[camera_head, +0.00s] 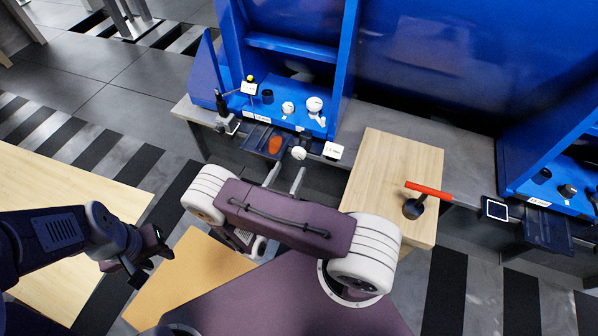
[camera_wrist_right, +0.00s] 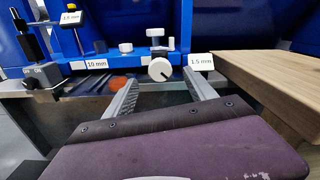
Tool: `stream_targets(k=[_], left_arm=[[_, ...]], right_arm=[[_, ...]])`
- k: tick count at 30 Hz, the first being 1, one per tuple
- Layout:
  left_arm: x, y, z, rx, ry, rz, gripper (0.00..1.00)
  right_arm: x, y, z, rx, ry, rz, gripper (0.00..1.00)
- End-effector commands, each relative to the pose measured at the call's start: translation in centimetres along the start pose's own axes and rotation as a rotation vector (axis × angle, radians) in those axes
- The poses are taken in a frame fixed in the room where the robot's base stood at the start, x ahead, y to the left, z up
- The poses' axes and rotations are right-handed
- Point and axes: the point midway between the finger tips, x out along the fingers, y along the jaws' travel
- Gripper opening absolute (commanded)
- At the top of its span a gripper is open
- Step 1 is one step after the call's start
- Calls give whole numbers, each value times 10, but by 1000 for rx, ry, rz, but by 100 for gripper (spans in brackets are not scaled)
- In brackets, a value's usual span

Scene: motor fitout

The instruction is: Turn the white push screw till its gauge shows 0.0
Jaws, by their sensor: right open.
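The white push screw (camera_head: 299,153) is a round knob on the front edge of the blue station; in the right wrist view the white push screw (camera_wrist_right: 160,70) shows a dark mark on its face. Its gauge (camera_head: 333,150) is a white plate to its right and reads 1.5 mm in the right wrist view (camera_wrist_right: 200,61). My right gripper (camera_head: 288,168) is open, its fingers pointing at the knob. In the right wrist view the fingertips (camera_wrist_right: 160,80) lie left and right of the knob, without visible contact. My left gripper (camera_head: 153,256) is far off at lower left, its jaws unclear.
Two other white knobs (camera_head: 314,104) stand on the blue station behind. A 10 mm plate (camera_wrist_right: 97,64) is to the left, near an orange part (camera_head: 275,145).

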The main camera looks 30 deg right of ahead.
Motion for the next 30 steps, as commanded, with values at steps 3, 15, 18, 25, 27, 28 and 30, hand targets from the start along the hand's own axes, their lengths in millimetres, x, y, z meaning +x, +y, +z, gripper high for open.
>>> stream_targets(k=[3, 15, 18, 25, 27, 28, 30], left_arm=[[9, 0, 1, 0, 1, 0, 36], [38, -1, 4, 0, 1, 0, 36], [46, -1, 5, 0, 1, 0, 36], [53, -1, 5, 0, 1, 0, 36], [52, -1, 5, 0, 1, 0, 36], [52, -1, 5, 0, 1, 0, 36], [52, -1, 5, 0, 0, 0, 36]], right_arm=[[-3, 2, -13, -15, -3, 14, 65], [50, 1, -17, -13, 0, 4, 65], [68, 1, -15, -13, -1, 6, 65], [88, 2, -11, -15, -2, 10, 65], [88, 2, -10, -15, -2, 11, 65], [88, 2, -10, -15, -2, 12, 65], [88, 2, -10, -15, -1, 11, 65]])
